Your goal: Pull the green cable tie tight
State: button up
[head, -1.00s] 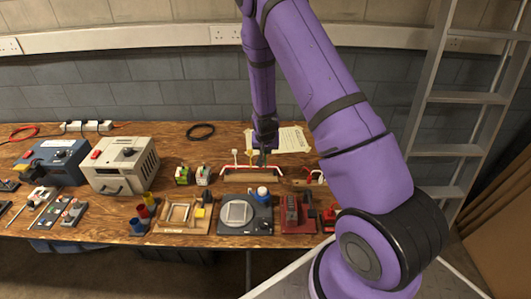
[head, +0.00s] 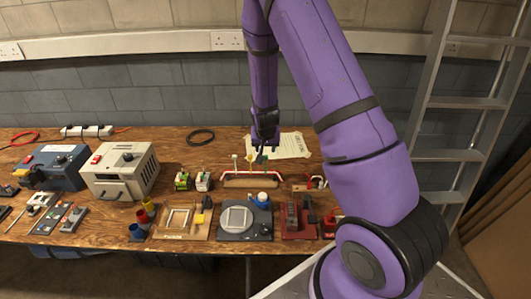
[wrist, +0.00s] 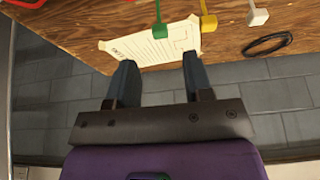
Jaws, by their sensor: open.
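A printed sheet (head: 290,146) lies behind the stand. A black cable ring (head: 200,137) is to the left. A cream box (head: 122,170), a grey dial panel (head: 262,228) and a red holder (head: 297,225) crowd the bench. A ladder (head: 460,130) stands at the right.

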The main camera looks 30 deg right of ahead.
jog(key=shift+v, duration=2.25)
jog(key=shift+r, duration=0.1)
jog(key=s+a+r+n+y, duration=0.1)
jog(key=s+a+r, duration=0.2)
jog(key=r, duration=0.4)
jog(key=s+a+r+n+y, duration=0.1)
jog(key=s+a+r, duration=0.15)
jog(key=r, duration=0.45)
jog(key=s+a+r+n, duration=0.15)
jog(key=s+r, duration=0.25)
jog(key=r, duration=0.4)
jog(key=s+a+r+n, duration=0.1)
jog(key=s+r, duration=0.2)
jog(key=s, duration=0.4)
jog(key=s+a+r+n+t, duration=0.1)
jog(key=s+a+r, duration=0.1)
jog(key=s+r, duration=0.2)
jog(key=s+a+r+n, duration=0.1)
jog(key=s+r, duration=0.3)
jog(key=s, duration=0.6)
jog(key=shift+s+a+y, duration=0.2)
jog(key=shift+a+y, duration=0.1)
jog(key=shift+a, duration=0.3)
